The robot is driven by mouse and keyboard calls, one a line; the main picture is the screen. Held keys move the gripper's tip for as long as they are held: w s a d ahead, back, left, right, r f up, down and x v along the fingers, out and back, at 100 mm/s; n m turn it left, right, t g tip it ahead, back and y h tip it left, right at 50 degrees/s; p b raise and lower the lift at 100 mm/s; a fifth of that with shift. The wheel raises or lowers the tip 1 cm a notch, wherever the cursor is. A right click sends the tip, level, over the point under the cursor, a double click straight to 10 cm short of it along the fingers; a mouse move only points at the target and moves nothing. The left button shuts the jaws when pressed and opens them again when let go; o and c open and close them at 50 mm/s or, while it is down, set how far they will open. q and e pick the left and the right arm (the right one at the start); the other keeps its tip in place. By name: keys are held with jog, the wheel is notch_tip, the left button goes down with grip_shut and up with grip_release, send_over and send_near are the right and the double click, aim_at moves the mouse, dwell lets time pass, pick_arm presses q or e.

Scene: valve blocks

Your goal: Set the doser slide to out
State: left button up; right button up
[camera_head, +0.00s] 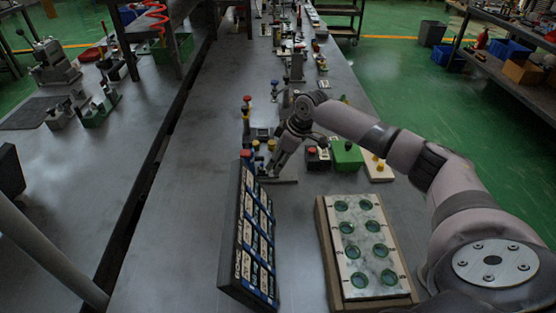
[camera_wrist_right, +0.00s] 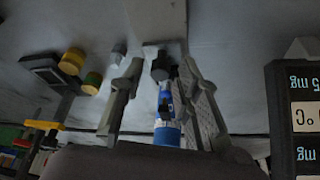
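My right gripper (camera_head: 277,168) reaches down over the bench beside the top end of the labelled panel. In the right wrist view its two fingers (camera_wrist_right: 163,95) are apart. Between them stands a small fitting (camera_wrist_right: 163,70) with a dark knob, a silver and blue body and a blue lower part. It looks like the doser slide, but I cannot be sure. A gap shows on each side of it, and I see no clear finger contact. In the head view the gripper mostly hides this fitting. My left gripper is not in view.
The black panel with labelled cards (camera_head: 236,230) stands close below the gripper. A tray with green wells (camera_head: 361,232) lies to the right. A red-button box (camera_head: 319,163) and a green box (camera_head: 347,157) stand right of the gripper. Yellow-topped knobs (camera_wrist_right: 72,61) are close by.

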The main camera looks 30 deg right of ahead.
grip_shut()
jog(key=shift+d+r, duration=0.1)
dwell(0.5)
